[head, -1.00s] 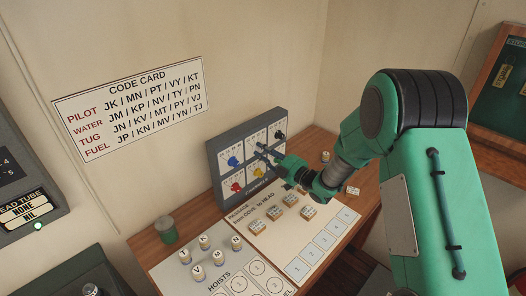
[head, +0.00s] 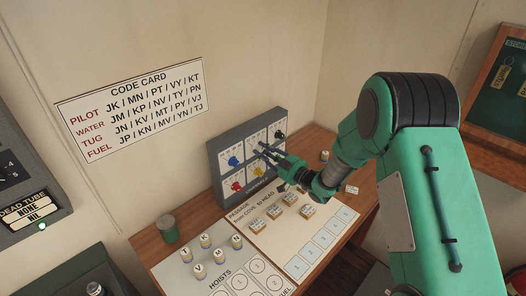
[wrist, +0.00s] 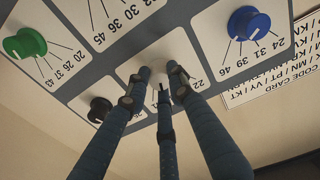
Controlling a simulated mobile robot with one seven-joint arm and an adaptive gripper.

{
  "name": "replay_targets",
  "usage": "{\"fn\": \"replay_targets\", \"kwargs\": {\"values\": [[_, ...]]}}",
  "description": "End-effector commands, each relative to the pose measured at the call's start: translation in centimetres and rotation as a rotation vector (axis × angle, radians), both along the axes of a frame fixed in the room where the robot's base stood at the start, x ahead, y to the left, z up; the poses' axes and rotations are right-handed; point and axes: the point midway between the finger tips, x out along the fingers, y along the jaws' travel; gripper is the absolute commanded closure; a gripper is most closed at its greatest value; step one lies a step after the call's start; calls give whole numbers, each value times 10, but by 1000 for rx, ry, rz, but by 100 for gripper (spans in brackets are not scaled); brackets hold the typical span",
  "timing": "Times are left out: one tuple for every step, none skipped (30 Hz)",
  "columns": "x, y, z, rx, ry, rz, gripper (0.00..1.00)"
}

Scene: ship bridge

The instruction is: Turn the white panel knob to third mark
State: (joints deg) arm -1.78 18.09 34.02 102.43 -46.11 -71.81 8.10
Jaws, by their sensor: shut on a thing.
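The grey-framed panel (head: 216,166) stands upright at the back of the desk, with white cells, numbered marks and coloured knobs. My gripper (head: 264,149) reaches to its upper middle part. In the wrist view, where the panel appears upside down, the dark fingers of my gripper (wrist: 162,78) are closed around the white knob (wrist: 155,93). The fingers cover most of this knob and its marks; a 22 shows beside them. In the head view the knob is hidden behind the fingers. I cannot tell which mark its pointer is at.
Near my fingers are a blue knob (wrist: 249,23), a green knob (wrist: 25,43) and a black knob (wrist: 100,108). Lettered pegs (head: 207,241) and small blocks (head: 290,199) stand on the desk in front of the panel. A code card (head: 132,108) hangs on the wall.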

Motion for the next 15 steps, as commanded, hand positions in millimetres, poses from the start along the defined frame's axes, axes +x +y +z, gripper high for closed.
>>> {"fn": "replay_targets", "kwargs": {"values": [[-1,-1,-5,-2,8,-1,100],[-2,-1,-5,-2,8,-1,100],[-2,-1,-5,-2,8,-1,100],[-2,-1,-5,-2,8,-1,100],[-2,-1,-5,-2,8,-1,100],[-2,-1,-5,-3,8,-1,100],[-2,-1,-5,-3,8,-1,72],[-2,-1,-5,-4,8,0,66],[-1,-1,-5,-3,7,0,59],[-1,0,-4,-3,6,0,59],[-1,0,-4,-3,6,0,59],[-1,0,-4,-2,5,0,59],[-1,0,-3,-3,4,0,59],[-1,0,-3,-2,4,0,59],[-1,0,-3,-2,4,0,59]]}}
